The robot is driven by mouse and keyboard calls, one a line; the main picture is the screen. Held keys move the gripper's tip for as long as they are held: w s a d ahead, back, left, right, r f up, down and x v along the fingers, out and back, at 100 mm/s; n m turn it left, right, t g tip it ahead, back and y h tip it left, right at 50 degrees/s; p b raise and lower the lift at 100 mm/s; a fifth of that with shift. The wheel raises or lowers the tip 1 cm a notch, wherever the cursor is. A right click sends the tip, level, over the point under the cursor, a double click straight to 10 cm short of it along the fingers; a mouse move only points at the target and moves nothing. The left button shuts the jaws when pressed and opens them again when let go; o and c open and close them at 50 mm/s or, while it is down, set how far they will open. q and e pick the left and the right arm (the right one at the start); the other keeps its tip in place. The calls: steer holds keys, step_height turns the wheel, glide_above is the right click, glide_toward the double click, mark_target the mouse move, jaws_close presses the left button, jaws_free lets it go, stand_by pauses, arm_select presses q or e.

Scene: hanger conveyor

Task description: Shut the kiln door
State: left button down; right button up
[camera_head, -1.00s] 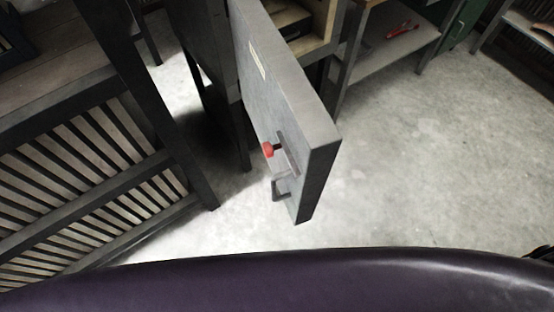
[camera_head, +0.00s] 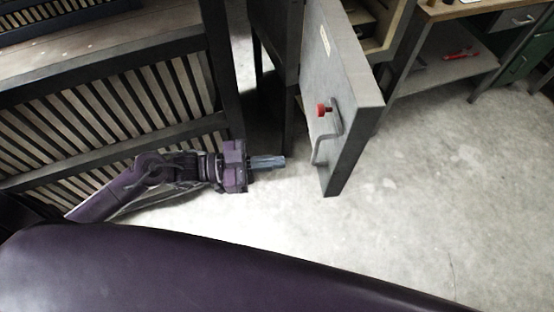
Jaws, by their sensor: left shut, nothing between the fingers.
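The kiln door (camera_head: 345,75) is a thick grey slab that stands swung open, its free edge towards me. A red knob (camera_head: 322,109) and a bent grey handle (camera_head: 318,150) sit on its left face. My left gripper (camera_head: 283,162) is shut and empty. It is to the left of the door's lower free end, apart from the handle in the picture. My right gripper is out of view.
A dark slatted bench (camera_head: 110,65) stands at the left. A workbench (camera_head: 455,70) with a red tool on its lower shelf stands at the back right. The concrete floor (camera_head: 430,200) is clear to the right of the door.

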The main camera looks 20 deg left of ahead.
mark_target(336, 157)
arm_select(q)
steer(key=p+x, duration=0.1)
steer(key=x, duration=0.9)
steer(key=shift+r+p, duration=0.15)
steer(key=shift+p, duration=0.25)
steer(key=shift+w+d, duration=0.15)
steer(key=shift+d, duration=0.35)
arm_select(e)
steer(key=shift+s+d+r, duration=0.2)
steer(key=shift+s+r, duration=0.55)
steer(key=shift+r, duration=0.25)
arm_select(q)
steer(key=shift+d, duration=0.15)
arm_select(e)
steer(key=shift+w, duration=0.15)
